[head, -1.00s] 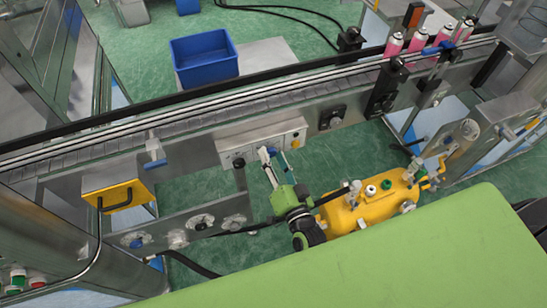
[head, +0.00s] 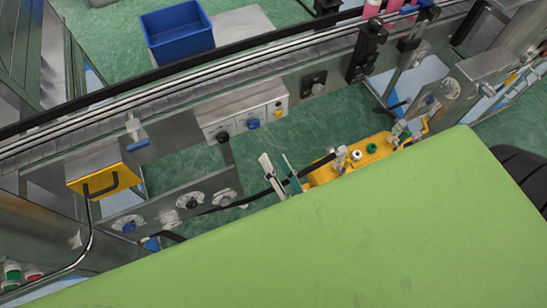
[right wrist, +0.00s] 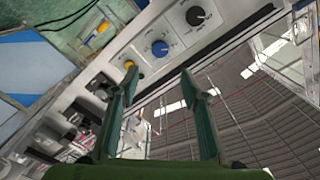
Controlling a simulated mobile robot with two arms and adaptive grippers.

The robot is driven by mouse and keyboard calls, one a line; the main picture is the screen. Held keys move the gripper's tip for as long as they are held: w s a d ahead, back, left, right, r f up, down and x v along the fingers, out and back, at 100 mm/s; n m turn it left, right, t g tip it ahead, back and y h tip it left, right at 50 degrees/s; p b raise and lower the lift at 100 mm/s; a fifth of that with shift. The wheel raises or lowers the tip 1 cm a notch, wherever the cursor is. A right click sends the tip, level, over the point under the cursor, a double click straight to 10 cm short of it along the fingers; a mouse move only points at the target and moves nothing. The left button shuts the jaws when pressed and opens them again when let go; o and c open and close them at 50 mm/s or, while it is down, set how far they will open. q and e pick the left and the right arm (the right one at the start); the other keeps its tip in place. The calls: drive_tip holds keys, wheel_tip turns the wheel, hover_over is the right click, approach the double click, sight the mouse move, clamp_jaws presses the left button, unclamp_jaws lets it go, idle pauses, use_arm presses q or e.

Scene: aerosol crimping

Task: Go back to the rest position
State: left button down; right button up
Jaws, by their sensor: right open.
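My right gripper (head: 277,178) shows in the head view just above the edge of a large green surface, which hides the arm behind it. Its two fingers stand apart with nothing between them. It is in front of and below the control panel (head: 238,118), clear of it. In the right wrist view the gripper (right wrist: 160,84) is open and empty, with the panel's blue knob (right wrist: 160,47), black knob (right wrist: 195,15) and yellow button (right wrist: 130,64) beyond the fingertips. My left gripper is not in view.
The conveyor (head: 200,83) runs across the scene, with pink cans (head: 371,9) at upper right. A yellow tank (head: 322,174) lies right of the right gripper. A yellow-edged box (head: 92,170) is at left. A blue bin (head: 178,30) stands behind the conveyor.

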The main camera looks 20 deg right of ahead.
idle(0.4)
drive_tip(key=s+f+n+g+y, duration=0.1)
drive_tip(key=s+f+n+g, duration=0.25)
drive_tip(key=f, duration=0.95)
drive_tip(key=s+f+n+g+y, duration=0.1)
drive_tip(key=s+f+n+g, duration=0.25)
drive_tip(key=f, duration=0.95)
drive_tip(key=s+d+f+n+g+h, duration=0.1)
drive_tip(key=s+d+f+g, duration=0.1)
drive_tip(key=s+f, duration=0.4)
drive_tip(key=s+d+f+n+g, duration=0.1)
drive_tip(key=s+d+f+g, duration=0.2)
drive_tip(key=s, duration=0.6)
drive_tip(key=s+d+f+n+g+h+b, duration=0.1)
drive_tip(key=s+d+f+g, duration=0.2)
drive_tip(key=s+f+g, duration=0.2)
wheel_tip(320, 180, down, 4)
drive_tip(key=s, duration=0.2)
drive_tip(key=shift+s+r+n+h, duration=0.2)
drive_tip(key=shift+s+n+h, duration=0.1)
drive_tip(key=shift+s, duration=0.1)
